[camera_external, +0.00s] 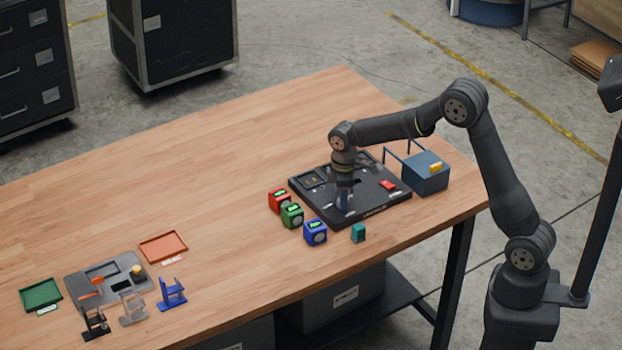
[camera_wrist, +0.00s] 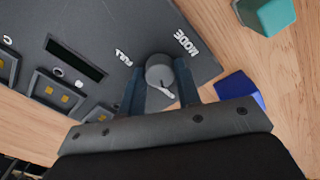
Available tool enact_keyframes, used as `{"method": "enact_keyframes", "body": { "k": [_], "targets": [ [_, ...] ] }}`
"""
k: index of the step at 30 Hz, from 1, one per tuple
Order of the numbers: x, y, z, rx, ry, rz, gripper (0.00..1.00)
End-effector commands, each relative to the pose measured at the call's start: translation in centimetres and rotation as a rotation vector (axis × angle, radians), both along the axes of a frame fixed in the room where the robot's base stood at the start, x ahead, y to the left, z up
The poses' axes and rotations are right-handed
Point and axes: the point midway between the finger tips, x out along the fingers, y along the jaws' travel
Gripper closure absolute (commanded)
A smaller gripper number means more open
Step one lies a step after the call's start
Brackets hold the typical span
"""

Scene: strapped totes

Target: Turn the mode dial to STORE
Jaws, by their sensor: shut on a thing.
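The mode dial (camera_wrist: 159,72) is a round grey knob on the dark control panel (camera_wrist: 120,22), beside white MODE lettering. My gripper (camera_wrist: 160,82) is shut on the dial, with one finger on each side of it. A white mark shows at the dial's near side. A short white word left of the dial is hard to read, and I cannot make out a STORE label. In the external view my gripper (camera_external: 343,207) points down at the near edge of the panel (camera_external: 378,212), hiding the dial.
Trays and stands are at the table's left; the table's middle is clear.

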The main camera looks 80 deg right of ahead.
Motion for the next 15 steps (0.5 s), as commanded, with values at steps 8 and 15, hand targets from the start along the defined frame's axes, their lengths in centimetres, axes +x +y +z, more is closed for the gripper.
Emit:
{"method": "enact_keyframes", "body": {
  "k": [8, 15],
  "targets": [
    [0.06, -0.02, 0.10, -0.001, -0.002, 0.004, 0.92],
    [0.05, -0.02, 0.07, -0.001, -0.001, 0.003, 0.48]
  ]
}}
